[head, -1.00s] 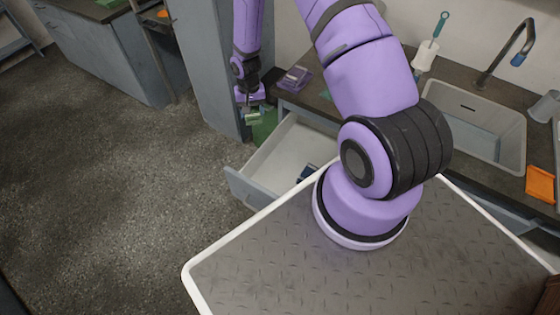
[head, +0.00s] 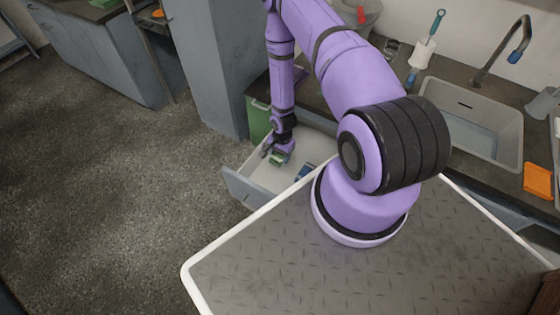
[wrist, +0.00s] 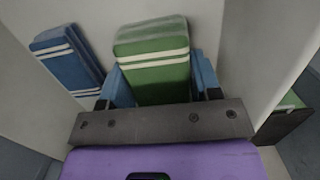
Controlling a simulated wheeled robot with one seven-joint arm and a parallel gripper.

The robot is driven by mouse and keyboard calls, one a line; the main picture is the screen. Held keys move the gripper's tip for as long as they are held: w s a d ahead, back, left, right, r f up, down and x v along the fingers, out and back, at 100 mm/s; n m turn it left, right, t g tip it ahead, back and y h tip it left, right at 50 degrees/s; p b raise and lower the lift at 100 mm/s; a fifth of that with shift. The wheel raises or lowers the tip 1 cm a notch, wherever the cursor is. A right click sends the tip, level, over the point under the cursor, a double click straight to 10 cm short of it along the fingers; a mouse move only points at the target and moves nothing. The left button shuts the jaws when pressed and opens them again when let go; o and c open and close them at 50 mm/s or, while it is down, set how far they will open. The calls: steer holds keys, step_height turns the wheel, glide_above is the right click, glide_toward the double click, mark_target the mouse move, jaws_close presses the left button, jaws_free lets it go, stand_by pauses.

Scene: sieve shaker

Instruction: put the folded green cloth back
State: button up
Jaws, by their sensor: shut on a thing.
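The folded green cloth (wrist: 152,72) has pale stripes and sits between the two blue fingers of my gripper (wrist: 160,85) in the wrist view. My gripper is shut on it. In the head view my gripper (head: 279,158) is inside the open drawer (head: 247,186), with the green cloth (head: 277,157) small at its tip. Whether the cloth touches the drawer floor, I cannot tell. A folded blue cloth (wrist: 68,60) with white stripes lies in the drawer to the left of the green one in the wrist view; it also shows in the head view (head: 304,172).
The drawer's pale wall (wrist: 242,60) runs close to the right of my gripper in the wrist view. A counter with a sink (head: 472,120) and an orange item (head: 538,180) lies to the right. A green bin-like thing (head: 259,121) stands beside the drawer.

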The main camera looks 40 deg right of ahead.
steer(key=shift+f, duration=2.2)
steer(key=o, duration=1.1)
steer(key=shift+f, duration=0.1)
